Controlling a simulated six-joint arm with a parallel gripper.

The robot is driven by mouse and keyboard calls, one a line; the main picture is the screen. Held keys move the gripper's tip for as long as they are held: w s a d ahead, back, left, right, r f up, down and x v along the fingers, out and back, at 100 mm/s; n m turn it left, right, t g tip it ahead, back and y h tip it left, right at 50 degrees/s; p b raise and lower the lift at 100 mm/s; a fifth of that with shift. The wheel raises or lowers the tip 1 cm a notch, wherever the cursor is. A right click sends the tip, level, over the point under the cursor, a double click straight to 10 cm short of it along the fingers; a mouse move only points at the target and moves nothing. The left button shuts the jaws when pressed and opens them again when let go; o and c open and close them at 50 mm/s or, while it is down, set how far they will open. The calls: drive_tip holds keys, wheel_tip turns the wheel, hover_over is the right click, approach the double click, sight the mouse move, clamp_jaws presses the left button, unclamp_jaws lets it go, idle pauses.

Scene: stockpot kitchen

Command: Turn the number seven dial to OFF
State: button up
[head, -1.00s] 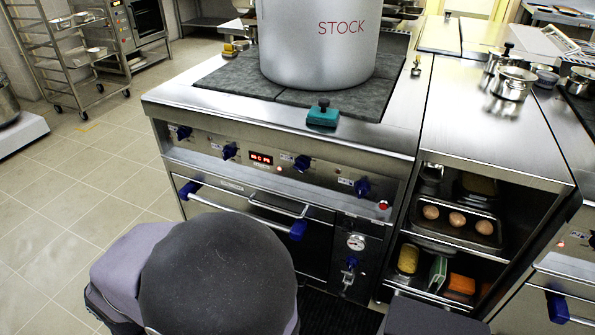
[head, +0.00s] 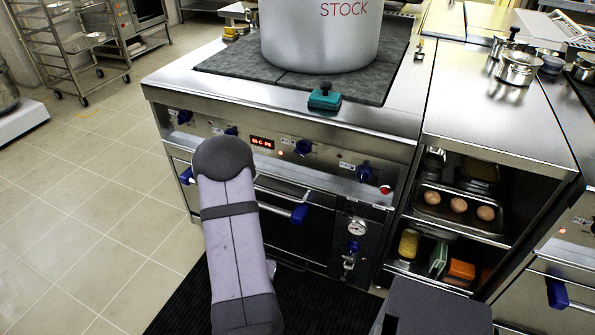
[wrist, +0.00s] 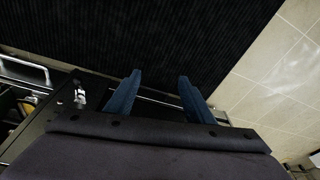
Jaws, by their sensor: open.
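The stove's front panel carries a row of blue dials in the head view: a far-left dial (head: 183,117), a second dial (head: 231,131) partly behind my arm, a third dial (head: 303,148) and a right dial (head: 364,174). Their labels are too small to read, so I cannot tell which is number seven. My gripper (wrist: 160,79) shows two blue fingers held apart, open and empty, in the wrist view. It points down towards a dark ribbed mat (wrist: 140,35) and touches no dial there. The gripper itself is hidden in the head view.
A large stockpot (head: 318,40) stands on the cooktop, with a teal block with a black knob (head: 324,98) at the front edge. An oven handle (head: 265,200) runs below the panel. An open shelf unit (head: 460,240) stands right. Tiled floor (head: 90,220) is clear on the left.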

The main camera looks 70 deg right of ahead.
drive_tip(key=w+d+r+m+h, duration=0.1)
drive_tip(key=d+h, duration=0.1)
drive_tip(key=d, duration=0.3)
drive_tip(key=w+d+r+m+h, duration=0.1)
drive_tip(key=w+d+r+h, duration=0.1)
drive_tip(key=d, duration=0.3)
drive_tip(key=m+g+h, duration=0.1)
drive_tip(key=m+h, duration=0.4)
drive_tip(key=h, duration=0.7)
approach(299, 154)
drive_tip(key=d, duration=0.1)
drive_tip(key=shift+d+r, duration=0.2)
drive_tip(key=shift+d, duration=3.7)
drive_tip(key=c, duration=1)
